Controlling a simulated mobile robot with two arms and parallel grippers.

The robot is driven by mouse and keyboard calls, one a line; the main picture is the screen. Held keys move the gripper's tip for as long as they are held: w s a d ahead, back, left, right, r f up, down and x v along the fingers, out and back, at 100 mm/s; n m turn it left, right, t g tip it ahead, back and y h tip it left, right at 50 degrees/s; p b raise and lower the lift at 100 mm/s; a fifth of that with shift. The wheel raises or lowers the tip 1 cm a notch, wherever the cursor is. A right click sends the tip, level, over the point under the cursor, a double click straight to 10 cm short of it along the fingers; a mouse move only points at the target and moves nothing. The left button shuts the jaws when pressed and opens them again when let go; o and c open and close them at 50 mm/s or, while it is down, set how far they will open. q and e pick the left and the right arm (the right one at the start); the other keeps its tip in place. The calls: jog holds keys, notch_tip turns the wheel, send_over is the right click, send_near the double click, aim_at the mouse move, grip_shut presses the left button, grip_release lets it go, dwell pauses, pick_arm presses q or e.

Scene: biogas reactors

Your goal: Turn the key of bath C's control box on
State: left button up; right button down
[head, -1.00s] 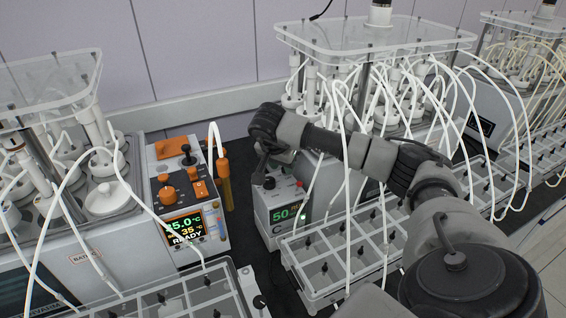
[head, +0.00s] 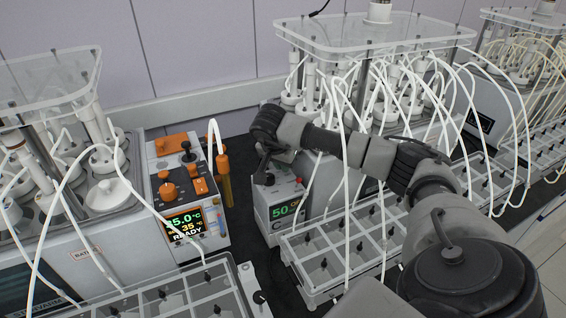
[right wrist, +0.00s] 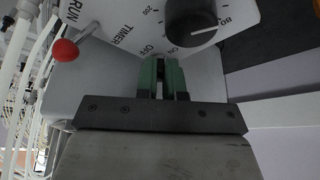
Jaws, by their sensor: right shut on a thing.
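Bath C's control box (head: 282,222) is a small light grey box marked C, with a lit display reading 50. My right gripper (head: 264,172) is over the top of this box, and my wrist hides part of it. In the right wrist view my right gripper (right wrist: 162,68) has its two green fingers close together at the OFF/ON marking on the panel. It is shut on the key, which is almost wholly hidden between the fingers. I cannot tell the key's angle. My left gripper is not in view.
A black dial (right wrist: 192,22) is right beside the fingertips, and a red-tipped lever (right wrist: 66,50) is to the left. White tubes hang around my right arm. A divided clear tray (head: 345,250) lies in front. Another controller (head: 188,200) with orange knobs stands left.

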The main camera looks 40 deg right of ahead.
jog(key=m, duration=0.1)
jog(key=m+g, duration=0.1)
jog(key=m, duration=0.1)
jog(key=shift+w+r, duration=0.1)
jog(key=shift+w, duration=0.15)
jog(key=shift+w+m+g, duration=0.15)
jog(key=shift+m+g, duration=0.65)
jog(key=shift+m, duration=1.3)
jog(key=c, duration=1.2)
grip_release()
jog(key=shift+c, duration=0.2)
jog(key=b+v, duration=0.2)
jog(key=v, duration=0.2)
jog(key=shift+w+a+r, duration=0.15)
jog(key=shift+r, duration=0.1)
jog(key=p+v, duration=0.1)
jog(key=v, duration=0.5)
